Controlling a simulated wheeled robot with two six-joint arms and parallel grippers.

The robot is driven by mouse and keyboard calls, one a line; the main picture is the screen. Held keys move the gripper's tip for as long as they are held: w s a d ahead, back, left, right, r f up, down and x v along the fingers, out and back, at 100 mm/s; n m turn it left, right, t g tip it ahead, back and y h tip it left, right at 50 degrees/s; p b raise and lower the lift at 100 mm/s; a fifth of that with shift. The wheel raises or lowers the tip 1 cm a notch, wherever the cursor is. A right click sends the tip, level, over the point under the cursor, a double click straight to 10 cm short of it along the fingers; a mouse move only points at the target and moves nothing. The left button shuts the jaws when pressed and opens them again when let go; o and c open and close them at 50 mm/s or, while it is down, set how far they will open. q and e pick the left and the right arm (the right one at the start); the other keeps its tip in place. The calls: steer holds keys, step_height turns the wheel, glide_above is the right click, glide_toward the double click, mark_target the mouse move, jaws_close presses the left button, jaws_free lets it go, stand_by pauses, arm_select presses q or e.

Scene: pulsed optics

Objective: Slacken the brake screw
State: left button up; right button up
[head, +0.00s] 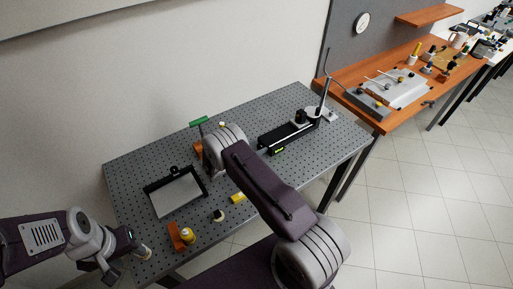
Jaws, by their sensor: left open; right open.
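I cannot make out the brake screw at this size. A black rail device (289,136) with a green mark lies on the perforated grey bench (262,112); a dark round part sits at its far end, beside an upright post (325,97). A green-handled tool (199,121) stands upright near an orange block (198,149), partly behind my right wrist. My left gripper (117,262) is open and empty at the bench's near left corner. My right gripper (207,163) is mostly hidden by its own wrist, over the middle of the bench; its fingertips do not show clearly.
A black-framed tray (178,197) lies on the left of the bench. An orange holder (176,237) with a yellow item, a small black-and-white part (218,215) and a yellow block (238,198) lie near the front edge. A cluttered orange table (345,75) stands at the right.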

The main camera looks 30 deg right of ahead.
steer(key=b+v, duration=0.2)
steer(key=v, duration=0.6)
steer(key=shift+s+a+b, duration=0.1)
steer(key=shift+a+b, duration=0.2)
steer(key=shift+s+a+r, duration=0.1)
steer(key=shift+a+r, duration=0.05)
